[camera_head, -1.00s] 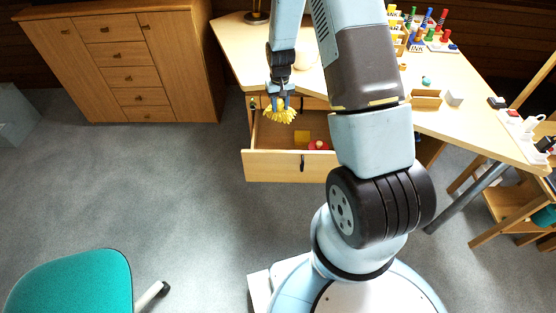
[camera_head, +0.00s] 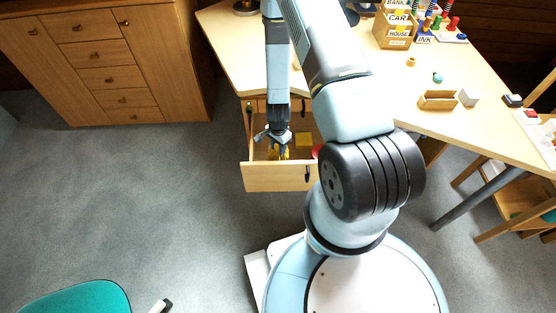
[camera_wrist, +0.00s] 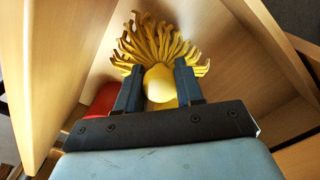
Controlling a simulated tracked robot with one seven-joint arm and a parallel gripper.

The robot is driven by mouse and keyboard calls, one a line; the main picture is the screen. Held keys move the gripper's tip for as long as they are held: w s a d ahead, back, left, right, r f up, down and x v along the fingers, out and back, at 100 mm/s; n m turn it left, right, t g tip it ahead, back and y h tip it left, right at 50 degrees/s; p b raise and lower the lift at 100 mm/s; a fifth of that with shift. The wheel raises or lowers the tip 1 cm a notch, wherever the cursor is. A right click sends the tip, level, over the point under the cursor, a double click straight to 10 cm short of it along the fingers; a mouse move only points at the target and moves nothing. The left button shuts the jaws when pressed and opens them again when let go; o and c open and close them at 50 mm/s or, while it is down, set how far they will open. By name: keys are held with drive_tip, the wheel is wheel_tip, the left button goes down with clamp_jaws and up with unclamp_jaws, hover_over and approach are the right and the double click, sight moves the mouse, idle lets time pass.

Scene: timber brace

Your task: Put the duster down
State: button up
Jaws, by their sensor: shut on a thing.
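The yellow duster (camera_wrist: 158,48) is in my gripper (camera_wrist: 158,85), its fringed strands spreading beyond the fingertips in the wrist view. My gripper is shut on its pale yellow rounded part. In the head view my gripper (camera_head: 277,138) points down into the open drawer (camera_head: 278,178), and only a little of the duster (camera_head: 284,153) shows below it. I cannot tell whether the duster touches the drawer floor.
Drawer walls stand close on both sides. The desk (camera_head: 225,30) is above.

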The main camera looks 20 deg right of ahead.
drive_tip(key=shift+d+f, duration=0.2)
drive_tip(key=shift+f, duration=4.55)
drive_tip(key=o, duration=1.1)
wheel_tip(320, 180, up, 12)
drive_tip(key=shift+r, duration=0.1)
